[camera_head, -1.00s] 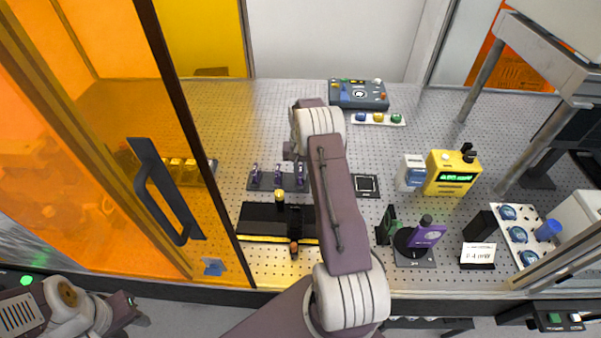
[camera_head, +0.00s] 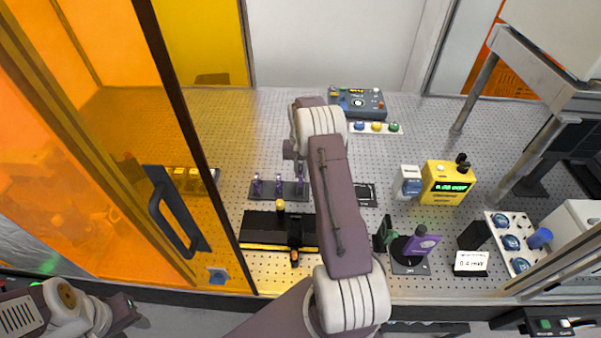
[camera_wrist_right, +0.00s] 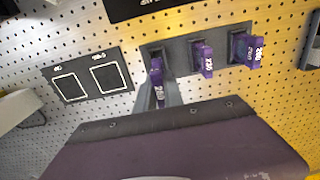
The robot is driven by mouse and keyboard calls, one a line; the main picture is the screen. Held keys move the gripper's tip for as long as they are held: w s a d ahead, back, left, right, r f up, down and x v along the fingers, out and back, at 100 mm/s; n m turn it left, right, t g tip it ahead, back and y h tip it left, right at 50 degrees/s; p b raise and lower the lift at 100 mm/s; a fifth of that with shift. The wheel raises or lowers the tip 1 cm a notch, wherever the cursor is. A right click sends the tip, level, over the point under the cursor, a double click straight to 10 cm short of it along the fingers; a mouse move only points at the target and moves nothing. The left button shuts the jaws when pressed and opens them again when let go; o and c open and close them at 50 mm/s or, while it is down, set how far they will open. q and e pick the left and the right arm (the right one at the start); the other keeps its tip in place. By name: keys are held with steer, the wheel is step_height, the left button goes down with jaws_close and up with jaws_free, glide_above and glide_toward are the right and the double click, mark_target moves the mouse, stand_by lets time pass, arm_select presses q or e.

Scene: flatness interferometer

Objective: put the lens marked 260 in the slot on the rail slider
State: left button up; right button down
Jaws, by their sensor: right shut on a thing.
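Three purple lenses stand in a dark rack (camera_head: 268,197): a left one (camera_head: 257,187), a middle one (camera_head: 279,185) and a right one (camera_head: 301,183). In the right wrist view their order is reversed, and the held lens (camera_wrist_right: 158,90) is at the left. Its small white mark may read 260, but is hard to read. My right gripper (camera_wrist_right: 160,97) is shut on this lens, still at the rack; my arm partly covers it in the head view. The black rail (camera_head: 262,222) lies in front of the rack, with a dark slider (camera_head: 296,232). The slot is not clear. My left gripper (camera_head: 127,307) is low at the left, its jaws unclear.
A flat plate with square outlines (camera_head: 368,194) lies right of the rack. An orange door (camera_head: 60,170) stands at the left.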

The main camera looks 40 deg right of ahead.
steer(key=shift+r, duration=0.2)
steer(key=shift+s+a+r+p, duration=0.2)
steer(key=shift+a+p, duration=0.1)
steer(key=shift+p, duration=0.05)
steer(key=s+a+r+p, duration=0.3)
steer(key=s+a+p, duration=0.2)
steer(key=s+a, duration=0.15)
steer(key=s+a+r+p, duration=0.35)
steer(key=s+a, duration=0.25)
steer(key=s, duration=0.2)
steer(key=shift+f+b, duration=1.95)
steer(key=shift+f, duration=1)
steer(key=shift+f, duration=0.4)
steer(key=c, duration=1.4)
jaws_free()
steer(key=shift+o, duration=0.2)
